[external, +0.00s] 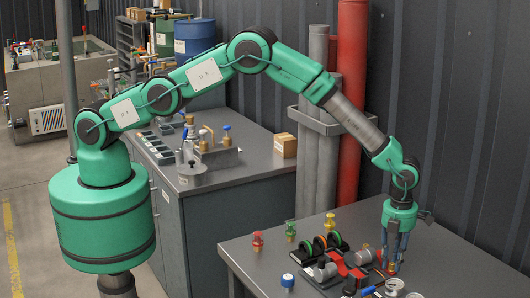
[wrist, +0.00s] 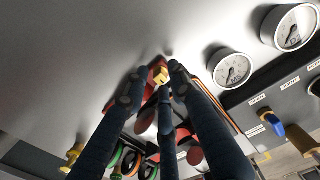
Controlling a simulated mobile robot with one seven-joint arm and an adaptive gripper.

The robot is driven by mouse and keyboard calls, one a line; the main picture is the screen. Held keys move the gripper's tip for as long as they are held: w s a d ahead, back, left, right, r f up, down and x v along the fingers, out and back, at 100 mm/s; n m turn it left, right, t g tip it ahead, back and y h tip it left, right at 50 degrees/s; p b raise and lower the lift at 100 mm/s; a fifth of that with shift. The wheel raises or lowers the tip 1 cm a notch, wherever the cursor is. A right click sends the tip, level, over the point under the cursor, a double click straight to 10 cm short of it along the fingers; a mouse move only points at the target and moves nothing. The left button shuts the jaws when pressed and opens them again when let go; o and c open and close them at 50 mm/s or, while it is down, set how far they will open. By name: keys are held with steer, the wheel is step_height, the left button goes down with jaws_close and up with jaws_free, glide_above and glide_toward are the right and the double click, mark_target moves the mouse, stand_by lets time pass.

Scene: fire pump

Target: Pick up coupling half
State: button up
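My three-fingered gripper (external: 396,258) points straight down over the right part of the front bench. Its fingers are spread. In the wrist view my fingertips (wrist: 155,86) stand around a small yellow-and-red piece (wrist: 159,74), with gaps showing at its sides. In the external view a small brass-orange piece (external: 391,268) shows at the fingertips, low on the bench. It looks like the coupling half, but its full shape is hidden by the fingers. I cannot tell whether any finger touches it.
Gauges (wrist: 231,69) lie close by. A red pipe (external: 351,100) rises behind the bench. The bench's right side (external: 470,265) is clear.

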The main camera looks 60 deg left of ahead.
jaws_close()
steer(key=shift+r, duration=0.25)
step_height(320, 180, up, 10)
steer(key=shift+f, duration=0.15)
stand_by(0.4)
stand_by(0.4)
